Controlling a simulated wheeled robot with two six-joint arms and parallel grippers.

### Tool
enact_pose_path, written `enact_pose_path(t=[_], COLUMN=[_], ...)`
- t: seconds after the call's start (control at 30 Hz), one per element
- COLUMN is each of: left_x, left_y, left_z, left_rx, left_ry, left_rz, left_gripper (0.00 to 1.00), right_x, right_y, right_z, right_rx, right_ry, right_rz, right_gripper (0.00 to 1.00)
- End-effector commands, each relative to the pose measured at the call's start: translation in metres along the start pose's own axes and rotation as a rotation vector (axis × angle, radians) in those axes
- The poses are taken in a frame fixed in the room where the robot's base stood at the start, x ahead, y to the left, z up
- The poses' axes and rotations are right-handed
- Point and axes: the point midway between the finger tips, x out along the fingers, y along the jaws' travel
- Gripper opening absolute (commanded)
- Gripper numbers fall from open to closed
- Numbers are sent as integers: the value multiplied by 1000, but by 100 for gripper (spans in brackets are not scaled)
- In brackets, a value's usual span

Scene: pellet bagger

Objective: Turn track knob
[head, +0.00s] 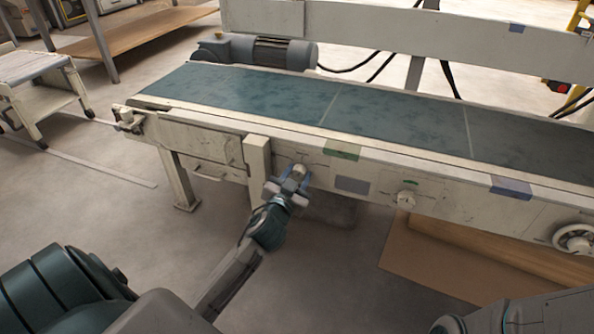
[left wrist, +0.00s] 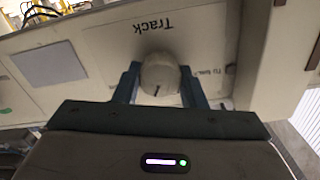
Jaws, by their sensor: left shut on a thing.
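The track knob (head: 300,169) is a round pale knob on the front panel of the conveyor. In the left wrist view the knob (left wrist: 160,73) sits beside the printed word "Track" (left wrist: 166,24), and a short dark mark shows on its face. My left gripper (head: 295,178) is shut on the knob, with one blue-grey finger on each side of it. In the head view the gripper partly covers the knob. Part of my right arm shows at the bottom right, but its gripper is out of view.
The conveyor's green belt (head: 240,95) runs above the panel. A pale upright post (head: 257,168) stands just left of my left gripper. Brown board (head: 430,262) lies below; open floor is at the left.

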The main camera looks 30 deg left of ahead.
Motion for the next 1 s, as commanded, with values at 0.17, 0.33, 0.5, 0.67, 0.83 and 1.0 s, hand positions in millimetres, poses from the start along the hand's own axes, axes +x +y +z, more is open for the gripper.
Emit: enact_pose_path(t=[0.17, 0.33, 0.5, 0.67, 0.83, 1.0], left_x=[0, 0, 0, 0, 0, -4], left_y=[0, 0, 0, 0, 0, 0], left_z=[0, 0, 0, 0, 0, 0], left_rx=[25, 30, 29, 29, 29, 29], left_ry=[-1, 0, 0, 0, 0, -1], left_rz=[0, 0, 0, 0, 0, 0], left_gripper=[14, 14, 14, 59, 59, 59], right_x=[3, 3, 3, 3, 3, 4], right_y=[-1, -1, -1, -1, -1, -1], right_z=[0, 0, 0, 0, 1, 1], right_rx=[1, 1, 1, 1, 1, 1], right_ry=[8, 10, 8, 6, 5, 6], right_rz=[0, 0, 0, 0, 0, 0], right_gripper=[0, 0, 0, 0, 0, 0])
